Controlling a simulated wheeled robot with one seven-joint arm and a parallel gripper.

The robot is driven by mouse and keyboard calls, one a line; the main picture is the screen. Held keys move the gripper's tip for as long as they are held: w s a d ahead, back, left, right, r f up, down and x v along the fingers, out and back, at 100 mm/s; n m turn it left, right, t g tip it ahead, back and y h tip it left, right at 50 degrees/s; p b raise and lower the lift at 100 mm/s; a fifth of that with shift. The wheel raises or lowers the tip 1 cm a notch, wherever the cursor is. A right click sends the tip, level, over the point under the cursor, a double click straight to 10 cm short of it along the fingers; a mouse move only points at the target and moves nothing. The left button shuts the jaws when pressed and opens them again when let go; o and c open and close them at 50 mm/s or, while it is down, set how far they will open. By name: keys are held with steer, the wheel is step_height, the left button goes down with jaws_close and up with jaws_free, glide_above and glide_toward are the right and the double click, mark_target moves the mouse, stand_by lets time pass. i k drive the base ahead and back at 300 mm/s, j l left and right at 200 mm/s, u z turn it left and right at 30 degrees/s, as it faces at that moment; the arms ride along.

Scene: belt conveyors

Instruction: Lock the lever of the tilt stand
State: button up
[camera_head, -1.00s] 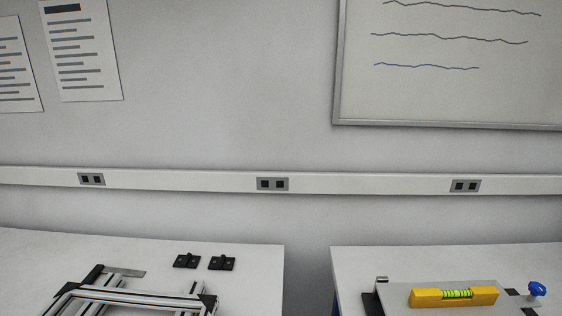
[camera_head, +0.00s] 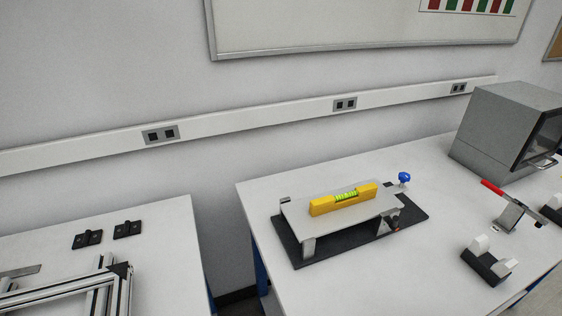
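The tilt stand (camera_head: 300,215) sits on the right-hand white table. It has a dark base plate (camera_head: 342,252) and a light grey top plate on supports. A yellow spirit level (camera_head: 322,206) with a green vial lies on the top plate. A blue knob (camera_head: 404,177) stands at the back right corner of the stand. A small dark part with a reddish tip (camera_head: 394,227) is at its right front; I cannot tell whether this is the lever. My gripper is not in view.
A clamp with a red handle (camera_head: 492,187), a dark block with white pieces (camera_head: 486,265) and a grey box-shaped machine (camera_head: 495,128) stand right of the stand. A gap separates this table from the left table (camera_head: 170,262), which holds an aluminium frame (camera_head: 100,290) and black brackets (camera_head: 127,229).

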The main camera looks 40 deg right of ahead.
mark_target(392, 224)
steer(key=k+l+z, duration=0.15)
steer(key=l+z, duration=0.2)
steer(key=z, duration=0.15)
steer(key=k+l+z, duration=0.1)
steer(key=l+z, duration=0.4)
steer(key=j, duration=0.15)
